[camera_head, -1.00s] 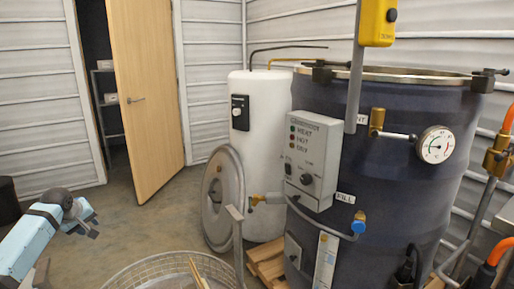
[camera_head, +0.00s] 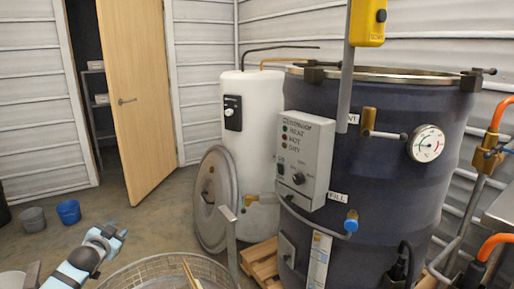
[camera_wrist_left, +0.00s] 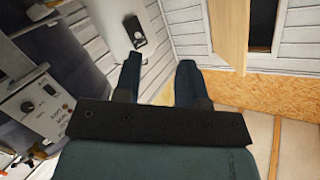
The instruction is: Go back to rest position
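My left gripper (camera_head: 112,236) is low at the left of the head view, above the floor and left of the wire basket. In the left wrist view its two fingers (camera_wrist_left: 158,80) stand apart with nothing between them, so it is open and empty. It touches nothing that I can see. My right gripper does not show in either view.
A white tank (camera_head: 262,110) and a leaning round lid (camera_head: 217,195) are behind. A wire basket (camera_head: 150,272) is in front. Buckets (camera_head: 68,211) stand left; a door (camera_head: 140,100) is ajar.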

